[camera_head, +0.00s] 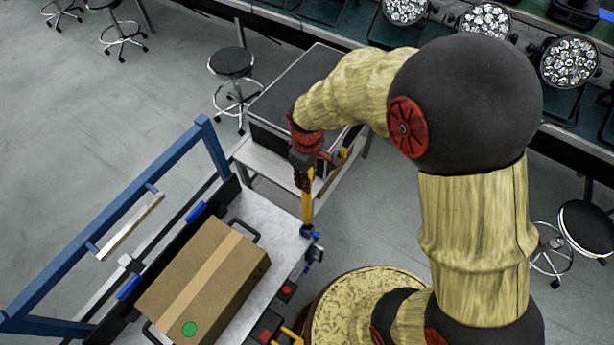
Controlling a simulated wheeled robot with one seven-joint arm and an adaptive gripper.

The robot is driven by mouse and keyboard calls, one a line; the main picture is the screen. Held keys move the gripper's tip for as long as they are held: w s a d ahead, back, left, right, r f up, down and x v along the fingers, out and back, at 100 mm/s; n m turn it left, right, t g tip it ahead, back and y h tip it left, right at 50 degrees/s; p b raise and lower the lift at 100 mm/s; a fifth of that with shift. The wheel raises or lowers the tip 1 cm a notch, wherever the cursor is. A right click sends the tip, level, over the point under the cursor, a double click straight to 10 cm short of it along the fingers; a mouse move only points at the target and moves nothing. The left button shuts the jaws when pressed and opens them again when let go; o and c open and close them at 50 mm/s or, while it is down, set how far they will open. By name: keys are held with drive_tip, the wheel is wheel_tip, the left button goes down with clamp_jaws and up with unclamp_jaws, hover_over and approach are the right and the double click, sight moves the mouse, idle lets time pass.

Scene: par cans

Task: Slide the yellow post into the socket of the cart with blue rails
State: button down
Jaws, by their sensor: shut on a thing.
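The cart with blue rails (82,243) stands at the lower left, with a grey metal deck. My gripper (305,182) is shut on the yellow post (307,208) near its upper part, above the deck's right corner. The post hangs close to upright. Its lower end meets a blue socket-like fitting (308,234) at that corner. From this view I cannot tell whether the end is inside the fitting or just above or in front of it. My gripper partly hides the post's top.
A cardboard box (205,281) with a green dot lies on the cart's deck. A dark-topped case (295,92) on a pale table stands behind my gripper. Stools (232,64) stand around. Par cans (485,20) line the bench at the top right. Open floor lies left.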

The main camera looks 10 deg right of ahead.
sight(307, 197)
drive_tip(key=shift+f+b, duration=3.7)
drive_tip(key=shift+f, duration=1.7)
drive_tip(key=c, duration=1.5)
unclamp_jaws()
drive_tip(key=shift+c, duration=0.2)
wheel_tip(307, 197, up, 12)
